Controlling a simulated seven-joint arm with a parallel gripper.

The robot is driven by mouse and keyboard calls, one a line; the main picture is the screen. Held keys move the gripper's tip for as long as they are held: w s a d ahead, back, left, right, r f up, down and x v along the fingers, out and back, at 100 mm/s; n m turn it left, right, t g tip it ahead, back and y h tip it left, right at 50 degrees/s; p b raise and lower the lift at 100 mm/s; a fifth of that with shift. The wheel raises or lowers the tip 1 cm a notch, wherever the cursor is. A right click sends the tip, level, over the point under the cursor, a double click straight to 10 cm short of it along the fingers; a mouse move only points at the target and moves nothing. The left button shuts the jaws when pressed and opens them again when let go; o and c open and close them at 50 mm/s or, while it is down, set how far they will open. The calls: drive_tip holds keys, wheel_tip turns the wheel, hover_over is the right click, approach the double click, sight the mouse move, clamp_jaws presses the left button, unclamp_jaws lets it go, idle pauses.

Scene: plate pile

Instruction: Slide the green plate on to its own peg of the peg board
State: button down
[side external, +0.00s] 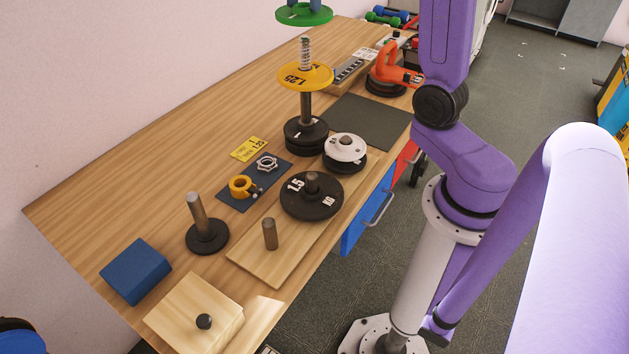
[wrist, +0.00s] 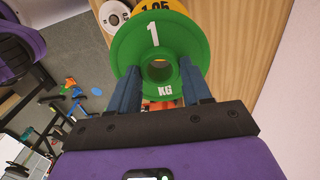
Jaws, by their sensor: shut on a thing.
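The green plate (side external: 304,15) hangs at the top edge of the side view, high above the sprung tall post (side external: 306,108). In the wrist view the green plate (wrist: 180,40) reads "1 KG" and has a central hole. My gripper (wrist: 160,78) is shut on the green plate, one finger on each side of its hub. The wooden peg board (side external: 250,262) lies at the bench's front. Its bare peg (side external: 270,234) stands upright. A large black plate (side external: 300,206) sits around another peg, with only the peg's tip showing.
A yellow 1.25 plate (side external: 292,77) is on the tall post, above black plates (side external: 305,137). A white plate (side external: 345,147) tops a dark stack. A separate post (side external: 196,213), blue block (side external: 135,271) and wooden block (side external: 196,312) stand at left. The bench's rear left is clear.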

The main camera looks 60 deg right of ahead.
drive_tip(key=shift+r, duration=0.15)
drive_tip(key=shift+r, duration=2.25)
drive_tip(key=s+a, duration=1.3)
drive_tip(key=a, duration=0.4)
wheel_tip(320, 180, down, 19)
drive_tip(key=shift+f, duration=3.5)
drive_tip(key=shift+f, duration=0.3)
